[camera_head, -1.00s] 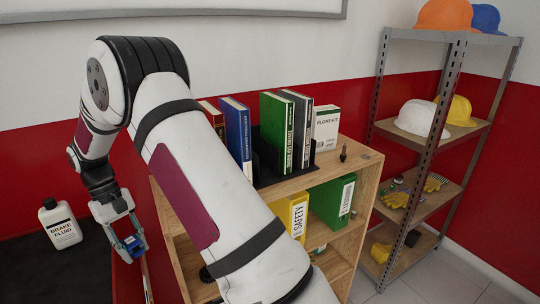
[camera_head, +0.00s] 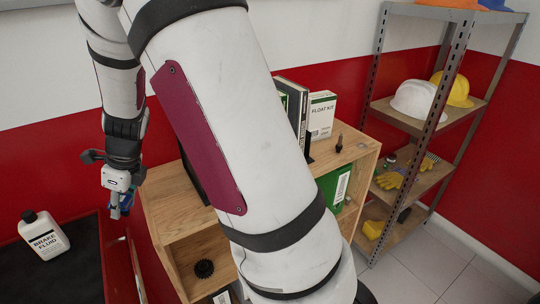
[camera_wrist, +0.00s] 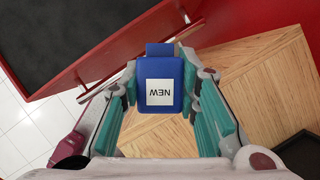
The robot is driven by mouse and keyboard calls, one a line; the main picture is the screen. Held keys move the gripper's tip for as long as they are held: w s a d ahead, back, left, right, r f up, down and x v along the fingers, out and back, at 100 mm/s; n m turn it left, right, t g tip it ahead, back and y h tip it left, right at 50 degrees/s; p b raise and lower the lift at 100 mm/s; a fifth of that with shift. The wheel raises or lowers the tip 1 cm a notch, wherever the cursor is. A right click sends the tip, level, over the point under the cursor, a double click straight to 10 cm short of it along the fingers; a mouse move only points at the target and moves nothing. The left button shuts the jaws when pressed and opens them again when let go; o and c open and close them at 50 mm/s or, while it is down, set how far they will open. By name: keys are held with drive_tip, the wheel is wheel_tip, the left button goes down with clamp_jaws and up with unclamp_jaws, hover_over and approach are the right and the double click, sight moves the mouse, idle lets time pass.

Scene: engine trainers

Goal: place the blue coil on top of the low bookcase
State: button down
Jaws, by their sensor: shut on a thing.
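The blue coil (camera_wrist: 160,70) has a white "NEW" label and sits between the fingers of my gripper (camera_wrist: 160,95) in the wrist view. The gripper is shut on it. In the head view my gripper (camera_head: 122,204) hangs at the left of the low bookcase (camera_head: 165,212), with a bit of the blue coil (camera_head: 127,201) showing beside it. In the wrist view the wooden bookcase top (camera_wrist: 262,85) lies below and to the right of the coil. My arm hides much of the bookcase top in the head view.
A white float kit box (camera_head: 321,114), books and a small dark object (camera_head: 339,143) stand on the bookcase. A brake fluid bottle (camera_head: 43,235) stands on a dark surface at left. A metal shelf (camera_head: 440,120) with helmets is at right. The bookcase's front left top looks bare.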

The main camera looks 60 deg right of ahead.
sight(130, 196)
drive_tip(key=r+m+h, duration=0.1)
drive_tip(key=m, duration=0.1)
drive_tip(key=s+d+r+m, duration=0.1)
drive_tip(key=m, duration=0.1)
drive_tip(key=shift+s+d+r+m+t+h+p, duration=0.1)
drive_tip(key=shift+s+r+m+t+h+p, duration=0.1)
drive_tip(key=shift+m+t+h+p, duration=0.2)
drive_tip(key=shift+s+d+r+m+h, duration=0.15)
drive_tip(key=shift+d+r+m+h, duration=0.1)
drive_tip(key=shift+m, duration=0.3)
drive_tip(key=shift+s+d+r+m+h, duration=0.15)
drive_tip(key=shift+d+m, duration=0.1)
drive_tip(key=shift+m, duration=0.3)
drive_tip(key=w+d, duration=0.2)
drive_tip(key=d, duration=0.2)
drive_tip(key=w+d+f+b, duration=0.1)
drive_tip(key=w+d, duration=0.2)
drive_tip(key=d, duration=0.2)
drive_tip(key=w+d, duration=0.3)
drive_tip(key=d, duration=0.1)
drive_tip(key=shift+w+d+f, duration=0.25)
drive_tip(key=shift+f, duration=0.05)
wheel_tip(130, 196, down, 3)
drive_tip(key=shift+d+f+p, duration=0.1)
drive_tip(key=shift+p, duration=0.25)
drive_tip(key=shift+f, duration=0.2)
drive_tip(key=c, duration=1.2)
unclamp_jaws()
drive_tip(key=shift+f, duration=0.1)
